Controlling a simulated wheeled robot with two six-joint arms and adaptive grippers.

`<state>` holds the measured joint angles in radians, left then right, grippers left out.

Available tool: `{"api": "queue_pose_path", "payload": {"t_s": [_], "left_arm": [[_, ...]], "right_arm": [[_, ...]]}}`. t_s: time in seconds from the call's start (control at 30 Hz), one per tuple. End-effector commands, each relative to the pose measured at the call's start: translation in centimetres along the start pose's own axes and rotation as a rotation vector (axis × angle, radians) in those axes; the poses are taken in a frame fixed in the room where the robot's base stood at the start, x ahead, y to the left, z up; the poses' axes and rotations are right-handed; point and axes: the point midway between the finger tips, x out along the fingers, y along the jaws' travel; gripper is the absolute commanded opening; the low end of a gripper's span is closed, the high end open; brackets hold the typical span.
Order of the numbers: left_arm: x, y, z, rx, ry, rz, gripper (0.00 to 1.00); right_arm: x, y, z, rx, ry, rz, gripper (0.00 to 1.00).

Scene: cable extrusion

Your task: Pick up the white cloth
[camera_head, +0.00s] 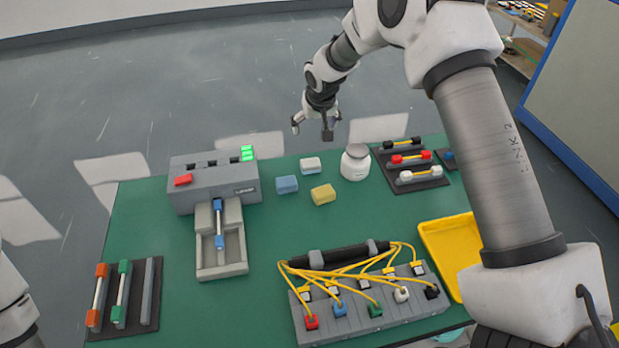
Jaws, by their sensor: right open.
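The white cloth (310,164) is a small folded block lying on the green table near its far edge. A blue cloth (286,184) lies to its left and a yellow cloth (323,194) in front of it. My right gripper (315,124) is open and empty, pointing down. In the picture it shows just above the white cloth, apart from it, against the floor behind the table. Only a piece of my left arm shows at the left edge; its gripper is out of view.
A white jar (355,163) stands right of the cloths. A grey machine (214,181) with a green display is at left. A cable block (370,306) with yellow wires is in front, a yellow tray (436,250) at right. The table (290,230) is clear between.

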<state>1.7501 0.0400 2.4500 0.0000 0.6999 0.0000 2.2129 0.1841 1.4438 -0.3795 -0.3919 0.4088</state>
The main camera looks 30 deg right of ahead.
Motion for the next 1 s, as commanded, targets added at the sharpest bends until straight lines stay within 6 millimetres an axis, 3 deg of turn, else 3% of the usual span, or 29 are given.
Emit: {"api": "queue_pose_path", "payload": {"t_s": [0.03, 0.1, 0.2, 0.3, 0.57, 0.83, 1.0], "left_arm": [[3.0, 0.0, 0.0, 0.000, 0.000, 0.000, 0.40], [5.3, 0.0, 0.0, 0.000, 0.000, 0.000, 0.40], [8.2, -0.1, 0.0, 0.000, 0.000, 0.000, 0.40], [9.7, -0.1, 0.0, 0.000, -0.001, 0.000, 0.40], [9.0, -0.1, 0.0, 0.000, 0.001, 0.000, 0.40], [8.3, -0.1, 0.0, 0.000, 0.000, 0.000, 0.40], [8.3, -0.1, 0.0, 0.000, 0.000, 0.000, 0.40]], "right_arm": [[2.8, 0.0, 1.2, 0.000, 0.000, 0.000, 0.92], [4.9, 0.0, 2.0, 0.000, 0.000, 0.000, 0.92], [7.6, 0.0, 3.1, 0.000, 0.000, 0.000, 0.92], [8.9, 0.0, 3.7, 0.000, 0.001, 0.000, 0.92], [11.4, -0.1, 3.5, 0.000, -0.001, 0.000, 0.92], [15.9, -0.3, 2.9, -0.001, -0.001, 0.001, 0.92], [16.5, -0.3, 2.9, 0.000, 0.000, 0.000, 0.92]]}}
